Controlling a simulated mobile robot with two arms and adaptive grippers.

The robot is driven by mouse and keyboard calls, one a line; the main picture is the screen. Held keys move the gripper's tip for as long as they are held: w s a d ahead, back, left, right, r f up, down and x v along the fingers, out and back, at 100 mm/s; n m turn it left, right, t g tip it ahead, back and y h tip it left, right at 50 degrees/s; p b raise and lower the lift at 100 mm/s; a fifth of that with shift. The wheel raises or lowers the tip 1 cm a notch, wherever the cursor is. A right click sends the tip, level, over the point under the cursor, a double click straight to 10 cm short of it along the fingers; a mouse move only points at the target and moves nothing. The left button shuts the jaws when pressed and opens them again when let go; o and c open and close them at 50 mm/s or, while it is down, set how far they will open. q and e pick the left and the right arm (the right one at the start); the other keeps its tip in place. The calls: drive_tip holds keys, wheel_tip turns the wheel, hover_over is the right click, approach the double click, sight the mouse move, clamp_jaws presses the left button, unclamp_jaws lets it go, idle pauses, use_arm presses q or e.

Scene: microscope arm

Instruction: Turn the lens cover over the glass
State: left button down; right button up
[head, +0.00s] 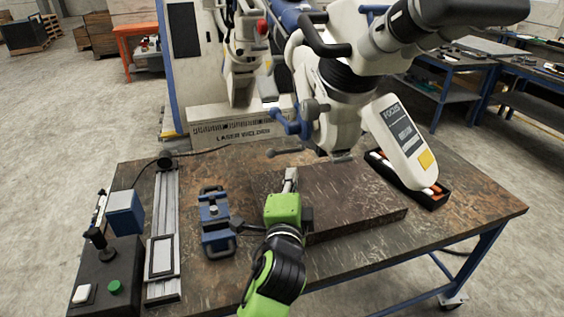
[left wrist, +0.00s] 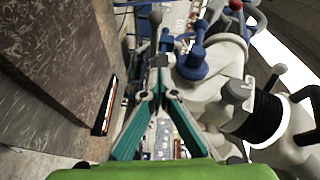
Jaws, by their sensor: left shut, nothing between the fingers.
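The white microscope head (head: 338,110) hangs over the table. A flat grey plate (head: 341,156) shows at its underside and may be the lens cover; I cannot tell whether it lies over the glass, and I cannot make out the glass. A thin dark lever (head: 286,152) sticks out to the left beside the plate. My left gripper (head: 291,174) is shut and empty, below the lever and left of the plate. In the left wrist view its fingertips (left wrist: 158,88) meet close to a grey knobbed stem; contact cannot be told. My right gripper is not in view.
A brown slab (head: 345,200) lies on the table (head: 470,210) under the microscope. A blue clamp-like fixture (head: 216,222) and a metal rail (head: 165,225) stand to the left. Blue knobs (head: 290,124) jut from the microscope.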

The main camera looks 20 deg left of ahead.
sight(281, 151)
use_arm(q)
drive_tip(key=w+a+f+p, duration=0.1)
drive_tip(key=w+a+p, duration=0.2)
drive_tip(key=w+a, duration=0.2)
drive_tip(key=w, duration=0.3)
drive_tip(key=shift+w+a, duration=0.15)
drive_tip(key=shift+a, duration=0.1)
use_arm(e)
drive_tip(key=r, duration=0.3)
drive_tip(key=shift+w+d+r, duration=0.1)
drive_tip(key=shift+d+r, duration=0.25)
use_arm(q)
drive_tip(key=shift+f, duration=0.15)
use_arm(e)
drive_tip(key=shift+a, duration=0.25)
